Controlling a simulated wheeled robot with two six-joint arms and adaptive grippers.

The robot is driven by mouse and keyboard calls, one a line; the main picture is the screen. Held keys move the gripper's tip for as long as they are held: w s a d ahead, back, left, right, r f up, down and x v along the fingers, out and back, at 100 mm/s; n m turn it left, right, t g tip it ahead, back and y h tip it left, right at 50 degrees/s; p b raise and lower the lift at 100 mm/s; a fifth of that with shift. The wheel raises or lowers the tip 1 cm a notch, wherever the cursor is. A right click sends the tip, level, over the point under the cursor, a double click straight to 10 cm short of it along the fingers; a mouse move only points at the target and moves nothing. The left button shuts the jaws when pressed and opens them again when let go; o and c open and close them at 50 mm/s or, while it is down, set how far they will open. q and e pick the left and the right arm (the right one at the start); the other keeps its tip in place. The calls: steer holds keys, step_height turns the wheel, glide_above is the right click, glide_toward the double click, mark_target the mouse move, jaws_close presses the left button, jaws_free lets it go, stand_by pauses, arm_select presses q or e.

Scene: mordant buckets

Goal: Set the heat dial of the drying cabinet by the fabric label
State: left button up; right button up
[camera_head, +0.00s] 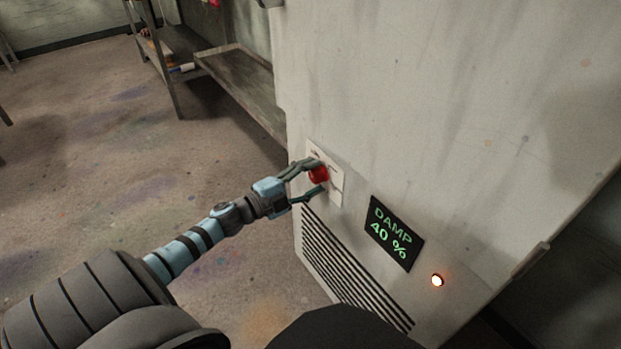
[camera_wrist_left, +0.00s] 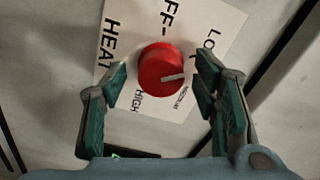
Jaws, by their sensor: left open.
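The red heat dial (camera_head: 318,174) sits on a white plate (camera_head: 337,190) on the front of the drying cabinet (camera_head: 430,110). In the left wrist view the dial (camera_wrist_left: 160,62) has a pale pointer mark facing right, on the side of the low and medium words; I cannot tell the exact setting. The plate (camera_wrist_left: 225,18) reads heat, off, low, medium and high, partly covered. My left gripper (camera_head: 314,182) is open with its fingers on either side of the dial; the fingers (camera_wrist_left: 160,82) appear apart from it. No fabric label is visible. My right gripper is not in view.
A slatted vent (camera_head: 345,275) is below the dial. A metal shelf (camera_head: 240,85) stands behind, left of the cabinet. The floor (camera_head: 110,170) at left is mostly clear.

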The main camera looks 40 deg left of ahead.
arm_select(q)
steer(key=v, duration=1.2)
